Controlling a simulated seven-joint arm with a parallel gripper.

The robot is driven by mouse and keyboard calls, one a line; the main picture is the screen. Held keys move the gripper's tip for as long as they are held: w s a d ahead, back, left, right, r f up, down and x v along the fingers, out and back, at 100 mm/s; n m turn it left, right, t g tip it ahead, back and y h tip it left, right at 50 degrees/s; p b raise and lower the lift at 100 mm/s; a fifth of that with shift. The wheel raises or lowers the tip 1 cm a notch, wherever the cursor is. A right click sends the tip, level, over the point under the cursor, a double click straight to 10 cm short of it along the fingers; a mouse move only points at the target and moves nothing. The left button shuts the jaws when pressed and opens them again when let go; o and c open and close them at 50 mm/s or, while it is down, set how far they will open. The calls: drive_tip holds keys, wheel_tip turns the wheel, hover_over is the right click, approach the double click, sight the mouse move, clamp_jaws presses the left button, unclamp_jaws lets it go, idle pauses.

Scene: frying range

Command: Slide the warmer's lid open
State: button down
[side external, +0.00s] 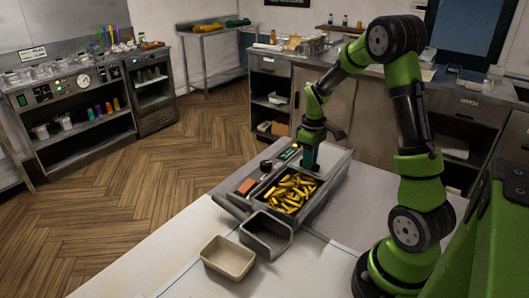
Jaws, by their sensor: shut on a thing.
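The warmer (318,207) is a long grey metal box on the white table, with a control strip along its left side. Its near part is uncovered and shows a heap of yellow fries (288,192). The grey lid (333,166) appears to cover the far end. My gripper (309,166) points down at the far end of the fries, at the lid's near edge. It is shut, apparently on the lid's handle, which the fingers mostly hide.
An empty beige tub (228,258) and a dark grey open scoop or bin (267,235) stand in front of the warmer. The white table (150,250) is clear to the left. A counter with shelves (275,95) stands behind.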

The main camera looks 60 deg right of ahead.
drive_tip(key=c, duration=1)
unclamp_jaws()
drive_tip(key=shift+c, duration=0.2)
wheel_tip(320, 180, up, 17)
drive_tip(key=s+a+m+t+y, duration=0.1)
drive_tip(key=s+a+m+t, duration=0.1)
drive_tip(key=a, duration=1)
drive_tip(key=s+a+m+t+y, duration=0.1)
drive_tip(key=s+a+t, duration=0.4)
drive_tip(key=a, duration=0.8)
drive_tip(key=shift+s+m, duration=0.5)
drive_tip(key=shift+s, duration=0.45)
